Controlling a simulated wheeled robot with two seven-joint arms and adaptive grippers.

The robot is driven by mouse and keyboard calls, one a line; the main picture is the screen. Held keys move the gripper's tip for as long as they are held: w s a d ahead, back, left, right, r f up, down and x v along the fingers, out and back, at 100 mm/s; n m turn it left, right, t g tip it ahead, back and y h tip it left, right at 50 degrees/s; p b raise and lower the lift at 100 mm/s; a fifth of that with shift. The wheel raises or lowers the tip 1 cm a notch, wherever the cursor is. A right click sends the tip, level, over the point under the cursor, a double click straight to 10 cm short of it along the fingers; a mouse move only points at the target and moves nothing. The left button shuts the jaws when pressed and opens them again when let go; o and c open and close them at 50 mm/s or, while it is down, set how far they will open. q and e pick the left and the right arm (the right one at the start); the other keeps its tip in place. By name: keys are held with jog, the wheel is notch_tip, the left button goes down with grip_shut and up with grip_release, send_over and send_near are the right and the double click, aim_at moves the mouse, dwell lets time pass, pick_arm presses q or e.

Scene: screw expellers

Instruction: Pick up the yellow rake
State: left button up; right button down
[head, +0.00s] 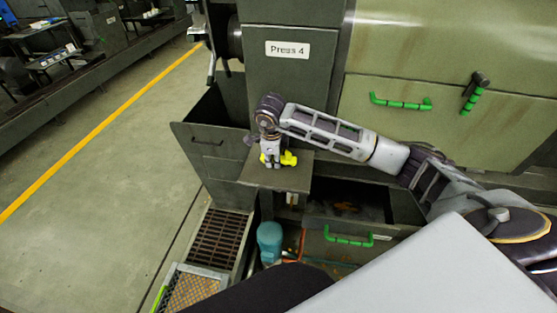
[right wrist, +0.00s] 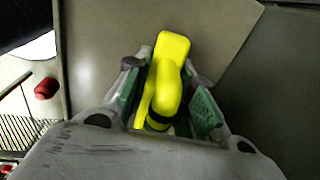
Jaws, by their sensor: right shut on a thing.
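The yellow rake (head: 289,158) is at a small grey shelf on the front of the press, in the middle of the head view. My right gripper (head: 271,162) points down over the shelf and is shut on the rake. In the right wrist view the yellow rake (right wrist: 168,75) lies between the two green-padded fingers of my right gripper (right wrist: 168,115). Its lower part is hidden by the gripper body. I cannot tell whether the rake touches the shelf. My left gripper is not in view.
The grey shelf (head: 262,178) juts from the machine marked Press 4 (head: 287,49). An open drawer with a green handle (head: 347,238) and a blue-green motor (head: 270,241) lie below it. A floor grate (head: 216,238) is at lower left. Open floor (head: 120,190) lies left.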

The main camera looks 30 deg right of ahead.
jog(key=shift+r, duration=0.2)
jog(key=shift+r+p, duration=2.2)
jog(key=shift+r, duration=2.65)
